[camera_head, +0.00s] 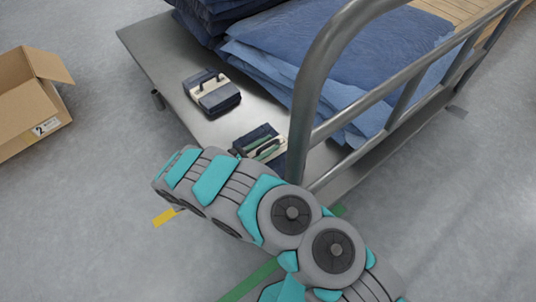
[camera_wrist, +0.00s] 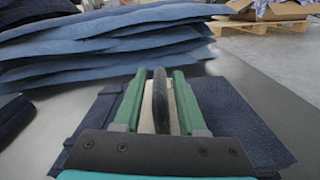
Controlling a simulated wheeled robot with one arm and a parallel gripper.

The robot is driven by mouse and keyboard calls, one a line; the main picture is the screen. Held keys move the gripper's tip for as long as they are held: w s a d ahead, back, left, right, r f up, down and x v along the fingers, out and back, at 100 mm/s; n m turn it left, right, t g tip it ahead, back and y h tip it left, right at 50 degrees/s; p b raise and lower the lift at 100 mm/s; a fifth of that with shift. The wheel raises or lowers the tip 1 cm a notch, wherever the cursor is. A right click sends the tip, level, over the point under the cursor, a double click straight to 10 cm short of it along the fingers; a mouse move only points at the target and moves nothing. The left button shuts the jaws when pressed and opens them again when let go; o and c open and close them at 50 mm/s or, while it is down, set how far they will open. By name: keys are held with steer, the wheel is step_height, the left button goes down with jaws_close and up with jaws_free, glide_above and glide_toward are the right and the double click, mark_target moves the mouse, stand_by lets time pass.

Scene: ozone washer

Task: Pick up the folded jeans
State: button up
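The folded jeans (camera_head: 277,155) are a dark blue bundle with a cream band and a dark raised handle, lying on the grey cart deck. Their dark cloth also shows in the wrist view (camera_wrist: 238,120). My gripper (camera_wrist: 158,100) is over the bundle, its two green fingers on either side of the dark handle. The fingers stand apart, with cream band visible between them and the handle, so the gripper looks open. In the head view my arm hides part of the bundle. A second similar bundle (camera_head: 218,98) lies farther back on the deck.
Large denim stacks (camera_head: 350,45) fill the back and right of the cart (camera_head: 150,40). A metal rail (camera_head: 310,85) rises beside my arm. An open cardboard box (camera_head: 25,100) stands on the floor at left. A wooden pallet (camera_wrist: 270,25) shows behind.

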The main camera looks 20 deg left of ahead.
jaws_close()
stand_by(1.1)
